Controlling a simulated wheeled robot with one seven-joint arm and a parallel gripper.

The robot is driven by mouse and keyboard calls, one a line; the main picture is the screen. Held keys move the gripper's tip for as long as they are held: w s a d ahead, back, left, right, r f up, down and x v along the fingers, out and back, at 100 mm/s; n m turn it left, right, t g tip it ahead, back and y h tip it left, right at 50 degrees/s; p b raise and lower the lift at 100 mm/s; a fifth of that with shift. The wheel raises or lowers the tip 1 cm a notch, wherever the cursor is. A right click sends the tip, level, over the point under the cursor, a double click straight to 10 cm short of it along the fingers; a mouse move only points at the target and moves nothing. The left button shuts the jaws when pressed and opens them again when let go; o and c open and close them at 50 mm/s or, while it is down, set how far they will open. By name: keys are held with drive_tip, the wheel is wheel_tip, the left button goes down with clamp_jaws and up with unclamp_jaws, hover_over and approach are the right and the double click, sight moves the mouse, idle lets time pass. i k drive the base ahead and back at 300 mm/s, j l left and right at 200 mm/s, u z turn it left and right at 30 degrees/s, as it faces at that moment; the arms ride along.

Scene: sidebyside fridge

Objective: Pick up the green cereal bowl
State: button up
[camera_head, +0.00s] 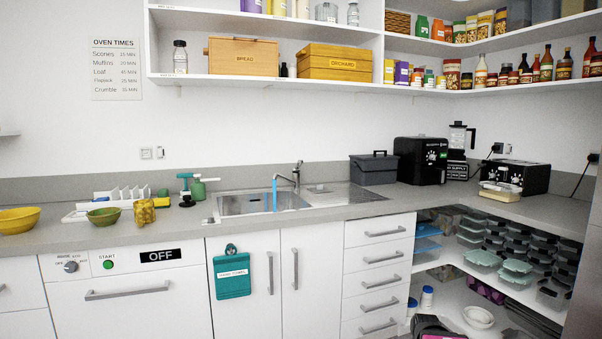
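The green cereal bowl (103,217) stands upright on the grey countertop (215,238) at the left, close to the front edge and above the dishwasher's control panel. It overlaps the front of a white dish rack (75,215) in the picture. A yellow textured cup or jar (145,212) is just to its right. A larger yellow bowl (17,221) stands further left with a gap between. I cannot make out my gripper in this view, and nothing is holding the green bowl.
Green spray bottles (198,190) stand right of the yellow cup, before the sink (250,203). The dishwasher (125,290) and cupboard doors below are shut. Shelves (265,80) hang above the counter. A dark object (430,327) shows at the bottom edge; I cannot tell what it is.

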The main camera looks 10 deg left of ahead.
sight(105, 217)
drive_tip(key=u, duration=2.1)
drive_tip(key=z, duration=1.35)
drive_tip(key=i+j+u, duration=0.5)
drive_tip(key=i+l, duration=0.05)
